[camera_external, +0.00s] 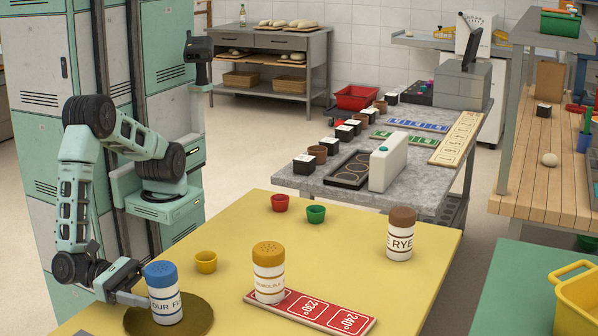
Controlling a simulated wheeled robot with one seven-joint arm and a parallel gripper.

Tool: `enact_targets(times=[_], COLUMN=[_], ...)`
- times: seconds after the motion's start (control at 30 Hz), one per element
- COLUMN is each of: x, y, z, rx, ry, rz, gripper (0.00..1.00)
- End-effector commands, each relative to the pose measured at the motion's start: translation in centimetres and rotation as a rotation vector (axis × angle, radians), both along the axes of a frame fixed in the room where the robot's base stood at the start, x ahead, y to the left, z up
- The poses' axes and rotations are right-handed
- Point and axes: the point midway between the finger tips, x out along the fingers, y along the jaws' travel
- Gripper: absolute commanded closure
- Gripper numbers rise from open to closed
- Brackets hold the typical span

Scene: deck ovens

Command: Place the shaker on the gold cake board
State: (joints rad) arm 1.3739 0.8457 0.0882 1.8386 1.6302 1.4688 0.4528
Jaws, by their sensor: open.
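A white shaker with a blue lid (165,297) and flour lettering stands upright on the round gold cake board (201,314), at the front left of the yellow table. My gripper (140,298) is low at the left side of this shaker, open and pointing at it. Whether its fingertips flank or touch the shaker is hard to tell. A shaker with a yellow lid (268,275), marked semolina, stands at the red strip with number cards (330,314). A shaker with a brown lid (400,238), marked rye, stands at the table's right.
A yellow cup (206,262), a red cup (280,203) and a green cup (316,214) stand on the yellow table (345,255). A grey stone counter (325,182) with several small items lies behind. The table's middle is clear.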

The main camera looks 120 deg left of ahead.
Motion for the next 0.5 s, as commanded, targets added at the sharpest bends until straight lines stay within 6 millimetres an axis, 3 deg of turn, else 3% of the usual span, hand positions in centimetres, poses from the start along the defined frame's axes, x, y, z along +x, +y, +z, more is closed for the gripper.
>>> enact_targets(times=[0.2, 0.5], x=[-4.3, -6.5], y=[-0.7, -1.0], z=[0.0, 0.0], rx=[0.0, 0.0], ry=[0.0, -0.001], rz=[-0.003, -0.001], gripper=[0.23, 0.23])
